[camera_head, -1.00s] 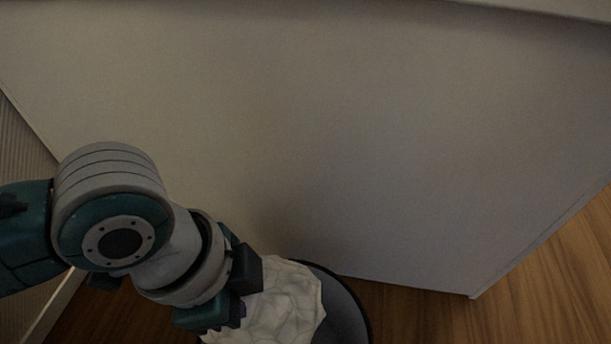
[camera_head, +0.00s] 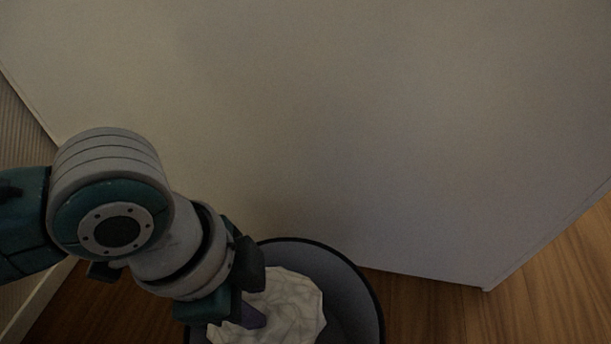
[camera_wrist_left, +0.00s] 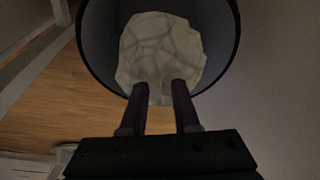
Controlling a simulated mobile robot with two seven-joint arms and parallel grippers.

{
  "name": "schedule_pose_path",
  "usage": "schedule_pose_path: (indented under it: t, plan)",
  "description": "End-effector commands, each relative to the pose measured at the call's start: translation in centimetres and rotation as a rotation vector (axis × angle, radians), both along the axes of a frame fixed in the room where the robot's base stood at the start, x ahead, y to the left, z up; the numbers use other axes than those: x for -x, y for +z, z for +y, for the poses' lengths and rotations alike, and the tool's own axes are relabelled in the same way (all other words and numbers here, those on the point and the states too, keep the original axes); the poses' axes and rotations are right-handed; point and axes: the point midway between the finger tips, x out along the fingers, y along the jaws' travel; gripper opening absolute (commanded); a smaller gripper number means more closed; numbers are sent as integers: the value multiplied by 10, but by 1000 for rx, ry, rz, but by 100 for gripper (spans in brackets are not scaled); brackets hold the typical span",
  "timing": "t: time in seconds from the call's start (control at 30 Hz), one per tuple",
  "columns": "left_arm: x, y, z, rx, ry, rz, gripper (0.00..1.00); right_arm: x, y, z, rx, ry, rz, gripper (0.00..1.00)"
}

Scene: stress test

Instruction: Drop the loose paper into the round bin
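The loose paper (camera_head: 289,300) is a pale, crumpled ball. In the head view it shows inside the outline of the dark round bin (camera_head: 360,285), at the bottom of the picture. My left gripper (camera_head: 256,314) is over the bin, and a purple finger shows in front of the paper. In the left wrist view the two fingers (camera_wrist_left: 160,88) are apart, and their tips lie in front of the paper (camera_wrist_left: 160,45). The paper looks just beyond them, with the bin's rim (camera_wrist_left: 237,35) around it. The paper's exact height in the bin is unclear. My right gripper is not in view.
A large pale panel (camera_head: 330,130) stands right behind the bin, and its lower corner shows at the right. Wooden floor (camera_head: 545,285) is free to the right of the panel. A pale ribbed surface (camera_head: 22,125) is at the left edge.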

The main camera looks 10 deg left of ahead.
Motion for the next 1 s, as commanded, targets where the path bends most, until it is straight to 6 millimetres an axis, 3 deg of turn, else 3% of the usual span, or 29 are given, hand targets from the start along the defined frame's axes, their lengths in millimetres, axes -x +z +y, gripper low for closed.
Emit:
schedule_pose_path:
  t: [0.2, 0.47, 0.57, 0.8, 1.0]
  plan:
    - [0, 0, 0, 0, 0, 0, 53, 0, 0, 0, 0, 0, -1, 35]
    - [0, 3, 1, 0, 0, 0, 53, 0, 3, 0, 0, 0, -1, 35]
    - [1, 15, 3, -1, 0, -1, 53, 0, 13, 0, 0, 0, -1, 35]
    - [5, 65, 15, -2, 0, -2, 53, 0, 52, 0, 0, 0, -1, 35]
    - [7, 91, 23, 0, 1, 0, 53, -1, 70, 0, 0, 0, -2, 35]
